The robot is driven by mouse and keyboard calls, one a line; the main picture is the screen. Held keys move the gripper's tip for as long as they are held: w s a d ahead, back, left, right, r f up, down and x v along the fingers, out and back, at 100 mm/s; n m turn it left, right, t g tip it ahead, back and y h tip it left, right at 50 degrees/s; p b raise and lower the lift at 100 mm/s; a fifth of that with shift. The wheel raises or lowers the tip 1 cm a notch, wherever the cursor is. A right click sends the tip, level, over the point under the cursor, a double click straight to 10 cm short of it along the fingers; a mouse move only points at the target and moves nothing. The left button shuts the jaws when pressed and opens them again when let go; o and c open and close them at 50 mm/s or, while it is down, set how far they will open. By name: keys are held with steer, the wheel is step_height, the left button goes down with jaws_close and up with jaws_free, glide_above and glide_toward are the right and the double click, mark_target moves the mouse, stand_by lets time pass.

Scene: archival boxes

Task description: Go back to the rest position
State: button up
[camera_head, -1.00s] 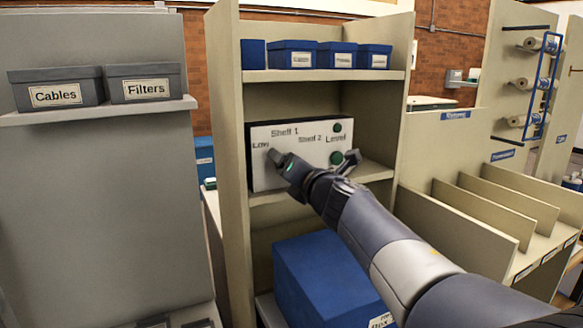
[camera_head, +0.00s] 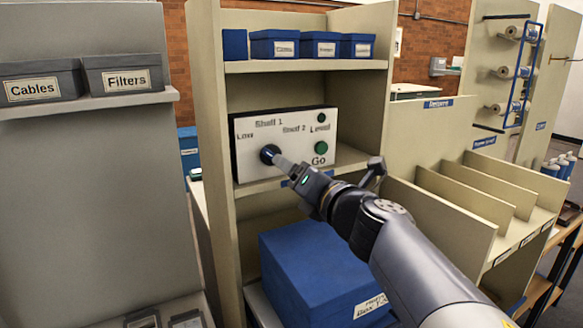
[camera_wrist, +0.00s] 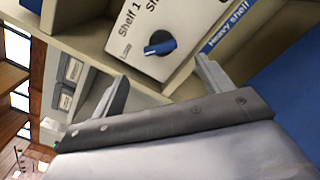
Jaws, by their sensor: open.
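My gripper (camera_head: 326,160) is open and empty. It is in front of the lower part of a white control panel (camera_head: 262,132). The panel stands on the middle shelf of a beige cabinet and carries the words Shelf 1, Shelf 2, Low, Level and Go. A dark blue knob (camera_head: 270,153) on the panel shows just past my left fingertip; I cannot tell from this view whether they touch. In the wrist view the blue knob (camera_wrist: 160,43) sits beyond the gap between the spread fingers (camera_wrist: 161,68), apart from both. A green button (camera_head: 320,147) shows above Go.
The cabinet's side wall (camera_head: 212,200) rises at the left. A large blue box (camera_head: 320,275) stands below the panel. Small blue boxes (camera_head: 274,44) line the upper shelf. Grey boxes (camera_head: 122,76) sit on a shelf at left. Beige dividers (camera_head: 455,205) stand at right.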

steer(key=shift+s, duration=0.1)
stand_by(0.3)
steer(key=x, duration=1)
steer(key=shift+w+a+b, duration=0.1)
steer(key=shift+w+b, duration=0.3)
steer(key=shift+s, duration=0.15)
